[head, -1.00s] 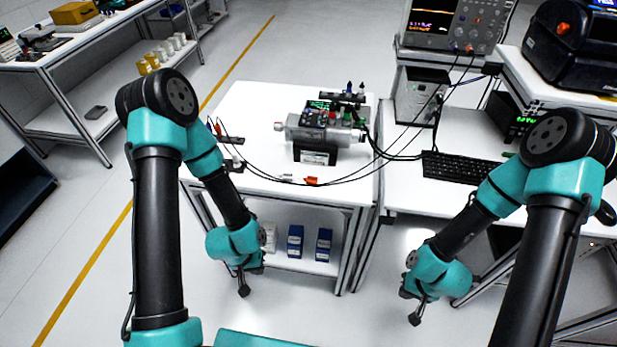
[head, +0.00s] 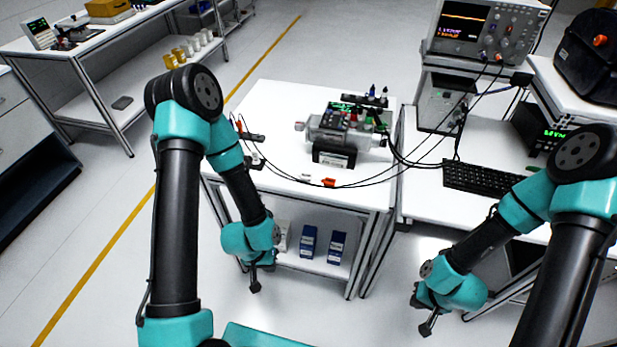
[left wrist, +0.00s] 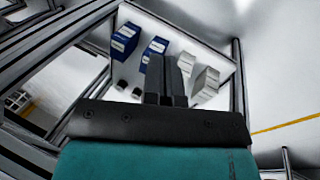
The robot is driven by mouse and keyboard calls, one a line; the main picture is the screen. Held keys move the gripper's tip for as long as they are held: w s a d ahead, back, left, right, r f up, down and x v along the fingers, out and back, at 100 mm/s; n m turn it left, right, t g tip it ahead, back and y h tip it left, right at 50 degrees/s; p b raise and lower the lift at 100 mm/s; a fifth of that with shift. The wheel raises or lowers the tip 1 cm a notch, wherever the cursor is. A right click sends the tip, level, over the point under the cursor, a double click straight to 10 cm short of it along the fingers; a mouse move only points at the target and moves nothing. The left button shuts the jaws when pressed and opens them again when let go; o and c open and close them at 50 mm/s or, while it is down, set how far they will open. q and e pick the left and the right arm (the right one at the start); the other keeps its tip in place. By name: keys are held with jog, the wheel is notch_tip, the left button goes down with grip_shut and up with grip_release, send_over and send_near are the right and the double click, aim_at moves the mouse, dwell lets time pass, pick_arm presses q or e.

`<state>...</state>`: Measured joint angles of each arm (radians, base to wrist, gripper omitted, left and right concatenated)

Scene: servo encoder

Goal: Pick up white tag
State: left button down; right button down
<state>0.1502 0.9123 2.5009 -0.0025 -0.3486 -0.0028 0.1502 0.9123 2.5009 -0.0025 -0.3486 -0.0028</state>
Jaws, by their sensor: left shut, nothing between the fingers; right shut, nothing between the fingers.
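A small white tag (head: 305,177) lies on the white table near its front edge, just left of a small orange-red piece (head: 329,182). My left gripper (head: 256,287) hangs in front of the table, below the tabletop level, shut and empty. In the left wrist view its closed fingers (left wrist: 167,80) point toward the lower shelf. My right gripper (head: 427,328) is shut and empty at the lower right, in front of the desk with the keyboard. Neither gripper touches the tag.
A grey servo motor (head: 343,131) on a black base stands on the table (head: 277,104), with black cables looping across the front. Blue boxes (head: 308,241) and white boxes (left wrist: 205,84) stand on the lower shelf. A keyboard (head: 480,179) and an oscilloscope (head: 487,28) are at the right.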

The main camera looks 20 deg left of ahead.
dwell(0.4)
pick_arm(q)
jog(key=c, duration=0.8)
grip_release()
